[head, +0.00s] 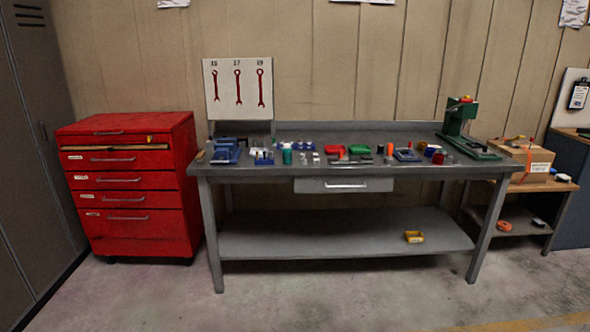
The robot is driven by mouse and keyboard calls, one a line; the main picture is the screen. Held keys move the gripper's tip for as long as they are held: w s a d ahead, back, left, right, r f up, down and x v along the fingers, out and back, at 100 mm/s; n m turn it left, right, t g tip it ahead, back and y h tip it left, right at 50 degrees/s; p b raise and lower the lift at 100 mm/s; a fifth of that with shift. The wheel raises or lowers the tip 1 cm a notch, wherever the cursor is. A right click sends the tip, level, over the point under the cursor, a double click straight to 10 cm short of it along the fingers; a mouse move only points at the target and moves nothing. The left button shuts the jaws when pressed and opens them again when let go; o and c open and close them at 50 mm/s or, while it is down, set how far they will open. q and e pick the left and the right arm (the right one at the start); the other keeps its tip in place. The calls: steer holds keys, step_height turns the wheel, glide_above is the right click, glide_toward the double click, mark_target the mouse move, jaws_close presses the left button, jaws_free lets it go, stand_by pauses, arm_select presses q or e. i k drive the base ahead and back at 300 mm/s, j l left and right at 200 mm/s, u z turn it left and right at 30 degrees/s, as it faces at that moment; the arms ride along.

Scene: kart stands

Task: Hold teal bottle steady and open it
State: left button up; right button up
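A small teal cylinder (287,156), which looks like the teal bottle, stands upright near the front edge of the grey workbench (340,224), left of its middle. Neither of my grippers is in view, and nothing is seen touching the bottle.
Blue trays (225,152), a red bin (334,150), a green bin (359,149) and small parts crowd the benchtop. A green press (458,118) stands at its right end. A red tool cabinet (130,222) stands left. The floor (330,300) in front is clear.

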mark_target(286, 152)
steer(key=i+z, duration=0.35)
steer(key=i, duration=1.4)
steer(key=i+l+u, duration=0.2)
steer(key=i+u, duration=0.3)
steer(key=i+l+u, duration=1.1)
steer(key=l+u, duration=0.35)
